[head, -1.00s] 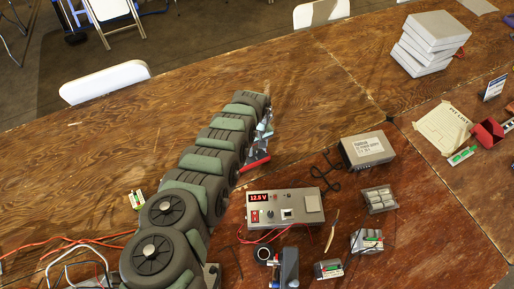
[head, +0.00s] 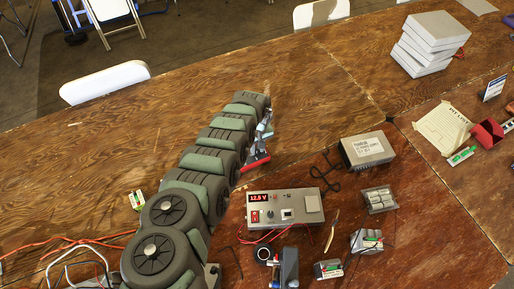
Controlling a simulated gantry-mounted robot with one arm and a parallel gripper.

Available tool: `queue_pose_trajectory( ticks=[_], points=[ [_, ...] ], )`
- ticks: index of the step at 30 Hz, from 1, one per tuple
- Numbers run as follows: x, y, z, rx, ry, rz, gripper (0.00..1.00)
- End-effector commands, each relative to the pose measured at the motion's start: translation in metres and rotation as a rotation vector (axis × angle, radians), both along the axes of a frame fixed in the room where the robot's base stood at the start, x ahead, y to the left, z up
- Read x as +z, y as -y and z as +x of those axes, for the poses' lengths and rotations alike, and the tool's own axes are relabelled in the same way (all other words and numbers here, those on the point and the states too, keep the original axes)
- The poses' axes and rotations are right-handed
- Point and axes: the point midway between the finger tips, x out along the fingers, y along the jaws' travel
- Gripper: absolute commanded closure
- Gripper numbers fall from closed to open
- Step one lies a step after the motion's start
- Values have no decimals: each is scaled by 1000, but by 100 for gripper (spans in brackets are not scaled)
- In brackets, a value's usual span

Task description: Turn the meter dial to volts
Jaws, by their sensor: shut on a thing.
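A red-edged thing (head: 256,163), which looks like the meter, lies on the table beside the end of my arm. Most of it is hidden behind the arm, so its face and the dial's setting do not show. My gripper (head: 264,136) is down at this thing, small and partly covered by the arm's end. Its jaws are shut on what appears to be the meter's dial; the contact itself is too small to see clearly.
A grey bench unit (head: 314,203) with a red 12.5 V display stands in front. A power supply (head: 367,150), battery packs (head: 379,200) and cables are to the right. Grey boxes (head: 436,28) are stacked at the back right. The table behind the arm is clear.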

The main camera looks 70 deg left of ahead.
Motion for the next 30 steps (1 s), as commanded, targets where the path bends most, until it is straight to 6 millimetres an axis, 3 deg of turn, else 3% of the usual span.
queue_pose_trajectory(
  ticks=[8,30],
  points=[
    [3,0,1,-145,-2,1,100],
    [1,0,1,-800,0,1,100]
  ],
)
